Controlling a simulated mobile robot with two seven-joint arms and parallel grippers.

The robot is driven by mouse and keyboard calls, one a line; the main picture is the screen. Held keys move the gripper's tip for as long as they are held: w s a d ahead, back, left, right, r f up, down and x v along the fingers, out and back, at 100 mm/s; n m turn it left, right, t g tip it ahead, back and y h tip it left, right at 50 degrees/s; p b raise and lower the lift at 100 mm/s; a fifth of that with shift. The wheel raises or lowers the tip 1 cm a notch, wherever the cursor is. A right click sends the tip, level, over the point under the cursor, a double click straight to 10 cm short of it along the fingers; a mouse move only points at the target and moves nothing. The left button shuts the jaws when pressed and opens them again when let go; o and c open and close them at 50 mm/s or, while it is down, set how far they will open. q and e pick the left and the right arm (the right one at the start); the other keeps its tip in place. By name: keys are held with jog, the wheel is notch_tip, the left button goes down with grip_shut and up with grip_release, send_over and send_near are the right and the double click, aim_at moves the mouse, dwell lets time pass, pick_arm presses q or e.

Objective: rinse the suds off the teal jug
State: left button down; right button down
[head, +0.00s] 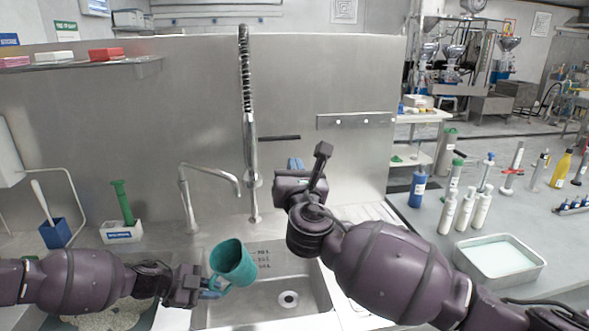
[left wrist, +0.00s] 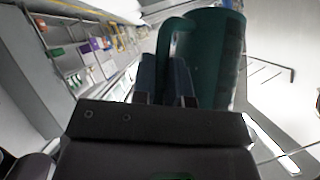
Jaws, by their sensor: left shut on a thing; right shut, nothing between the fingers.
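The teal jug (head: 232,262) is tilted over the sink basin (head: 312,291) in the head view. My left gripper (head: 212,288) is shut on the jug's handle, at the jug's lower left. The jug also fills the upper middle of the left wrist view (left wrist: 215,60), with the handle between the fingers (left wrist: 168,80). I cannot make out suds on the jug. My right gripper (head: 296,165) is shut and empty, raised beside the tall spring-hose tap (head: 251,140). A lower curved faucet (head: 205,172) stands left of it. I cannot tell whether water runs.
A green-handled brush (head: 123,200) in a white holder and a blue caddy (head: 55,233) stand left of the sink. White bottles (head: 465,212) and a metal tray of pale liquid (head: 499,255) stand on the right counter. A shelf (head: 90,66) hangs upper left.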

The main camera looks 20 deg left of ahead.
dwell(0.4)
pick_arm(q)
jog(key=s+r, duration=0.4)
jog(key=s, duration=0.1)
jog(key=shift+p, duration=0.35)
jog(key=shift+a, duration=0.1)
dwell(1.2)
